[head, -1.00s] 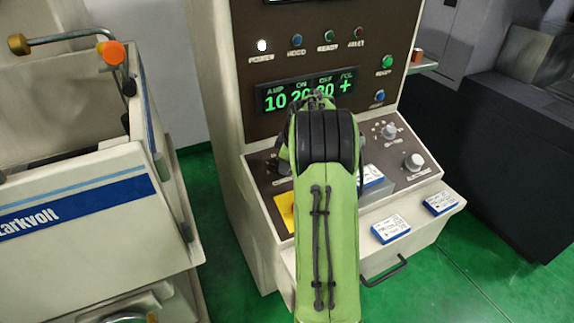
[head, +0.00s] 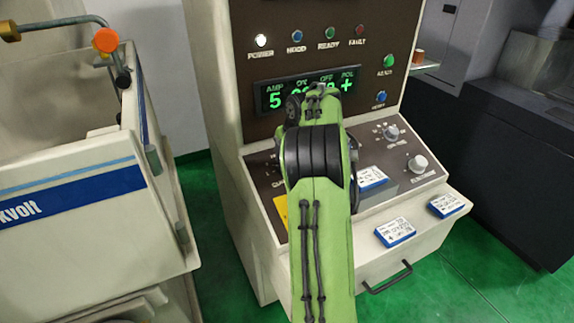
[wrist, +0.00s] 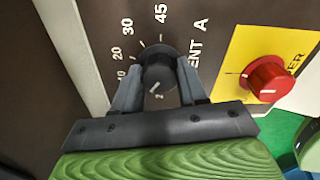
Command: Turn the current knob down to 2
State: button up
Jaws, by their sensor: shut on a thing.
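The current knob (wrist: 158,72) is a dark round knob with a white pointer line, on the brown panel in the wrist view. Printed numbers 10, 20, 30 and 45 run around it. The pointer is towards the lower left, near the low end of the scale. My gripper (wrist: 158,82) is shut on the knob, one finger on each side. In the head view my green arm hides the gripper and the knob. The display (head: 305,90) reads AMP 5; its middle figures are partly hidden by my arm.
A red knob (wrist: 268,78) on a yellow plate is close to the right of my gripper. More knobs, such as a white one (head: 418,163), are on the sloping panel. Blue-and-white boxes (head: 395,232) lie on the ledge. A white machine (head: 75,170) stands at left.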

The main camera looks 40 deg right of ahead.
jog(key=n+b, duration=0.2)
jog(key=n, duration=0.4)
jog(key=shift+n, duration=0.4)
dwell(0.3)
jog(key=o, duration=1.1)
jog(key=shift+c, duration=0.2)
jog(key=p+v, duration=0.7)
jog(key=v, duration=0.8)
jog(key=shift+w+r, duration=0.2)
jog(key=shift+r, duration=0.3)
